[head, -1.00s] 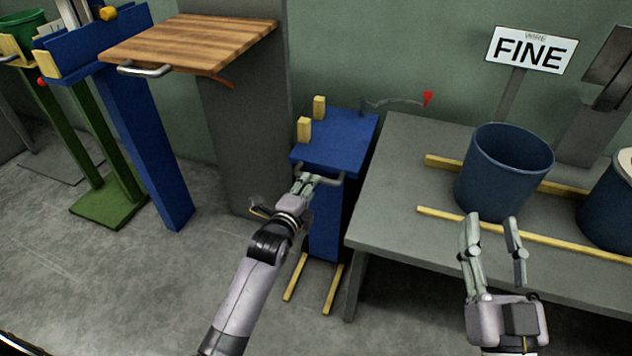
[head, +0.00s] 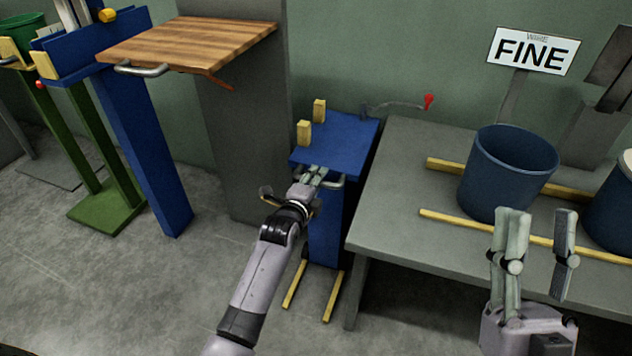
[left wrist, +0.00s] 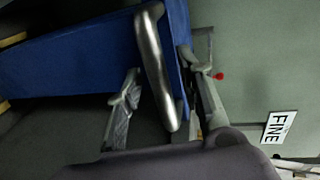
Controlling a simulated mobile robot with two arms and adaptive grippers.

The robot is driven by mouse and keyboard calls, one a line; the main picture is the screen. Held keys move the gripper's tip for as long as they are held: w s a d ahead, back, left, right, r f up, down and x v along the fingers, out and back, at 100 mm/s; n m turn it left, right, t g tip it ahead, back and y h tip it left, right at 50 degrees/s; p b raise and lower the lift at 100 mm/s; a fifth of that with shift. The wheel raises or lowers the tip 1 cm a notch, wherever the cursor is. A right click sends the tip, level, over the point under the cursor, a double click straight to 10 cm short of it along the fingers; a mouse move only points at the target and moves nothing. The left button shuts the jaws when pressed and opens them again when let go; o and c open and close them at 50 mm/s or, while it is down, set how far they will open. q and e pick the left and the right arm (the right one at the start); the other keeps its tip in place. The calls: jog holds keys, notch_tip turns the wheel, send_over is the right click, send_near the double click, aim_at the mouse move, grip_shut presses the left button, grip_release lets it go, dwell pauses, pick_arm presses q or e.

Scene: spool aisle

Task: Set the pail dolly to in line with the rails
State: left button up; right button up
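The blue pail dolly (head: 345,139) stands left of the grey table, with two yellow blocks (head: 304,133) on its top and a metal handle (head: 334,182) at its front edge. My left gripper (head: 318,174) is at this handle. In the left wrist view the handle (left wrist: 154,65) lies between my left gripper's spread fingers (left wrist: 165,85), with gaps visible beside it. Yellow rails (head: 445,217) run along the table under the blue pail (head: 505,170). My right gripper (head: 540,225) is open and empty in front of the table.
The grey table (head: 395,180) stands close on the dolly's right. A wooden board (head: 195,42) with a handle juts out at the upper left. Yellow strips (head: 295,284) lie on the floor at the dolly's foot. A red-tipped lever (head: 428,101) is behind. Floor at front left is clear.

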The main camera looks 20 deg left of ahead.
pick_arm(q)
grip_shut()
dwell(0.7)
